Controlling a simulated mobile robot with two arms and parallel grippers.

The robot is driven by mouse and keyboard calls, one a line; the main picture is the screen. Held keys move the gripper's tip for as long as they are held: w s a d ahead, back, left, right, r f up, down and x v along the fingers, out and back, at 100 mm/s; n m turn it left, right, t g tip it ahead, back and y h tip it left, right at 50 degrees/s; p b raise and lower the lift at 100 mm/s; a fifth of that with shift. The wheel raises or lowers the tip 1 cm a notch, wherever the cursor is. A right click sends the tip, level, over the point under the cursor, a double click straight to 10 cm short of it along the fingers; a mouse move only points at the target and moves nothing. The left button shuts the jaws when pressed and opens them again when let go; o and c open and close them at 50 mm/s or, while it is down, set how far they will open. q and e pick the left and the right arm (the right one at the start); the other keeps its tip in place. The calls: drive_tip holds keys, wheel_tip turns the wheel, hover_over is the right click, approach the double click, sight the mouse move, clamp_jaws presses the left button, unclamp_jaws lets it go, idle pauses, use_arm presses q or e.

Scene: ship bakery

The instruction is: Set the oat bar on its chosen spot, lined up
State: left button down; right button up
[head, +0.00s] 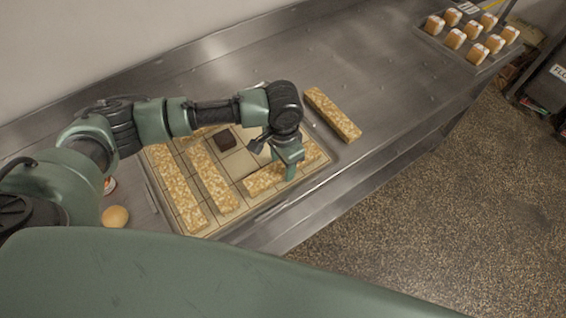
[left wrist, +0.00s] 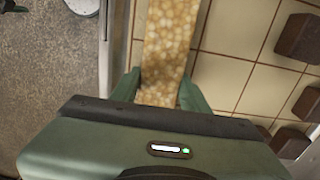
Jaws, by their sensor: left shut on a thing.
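My left gripper (head: 290,172) points down over the front right part of a tray marked with a grid (head: 238,220). It is shut across an oat bar (head: 264,180), a long golden block lying slantwise at the tray's front right. In the left wrist view the held oat bar (left wrist: 170,40) runs away from between the fingers, near the tray's edge. I cannot tell whether it touches the tray. Other oat bars (head: 212,176) (head: 174,190) lie on the left of the grid. My right gripper is not in view.
Another oat bar (head: 333,114) lies on the steel counter (head: 390,75) right of the tray. Dark brown blocks (left wrist: 299,38) stand on the grid; one (head: 225,140) shows in the head view. A round bun (head: 115,216) sits left. A tray of small cakes (head: 455,38) is far right.

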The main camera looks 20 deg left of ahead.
sight(283, 166)
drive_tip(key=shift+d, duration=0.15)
use_arm(q)
drive_tip(key=c, duration=0.8)
unclamp_jaws()
drive_tip(key=shift+f, duration=0.1)
drive_tip(key=shift+c, duration=0.2)
drive_tip(key=shift+o, duration=0.6)
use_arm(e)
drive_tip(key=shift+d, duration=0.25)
use_arm(q)
wheel_tip(283, 166, up, 12)
drive_tip(key=b, duration=0.2)
drive_tip(key=shift+r, duration=0.2)
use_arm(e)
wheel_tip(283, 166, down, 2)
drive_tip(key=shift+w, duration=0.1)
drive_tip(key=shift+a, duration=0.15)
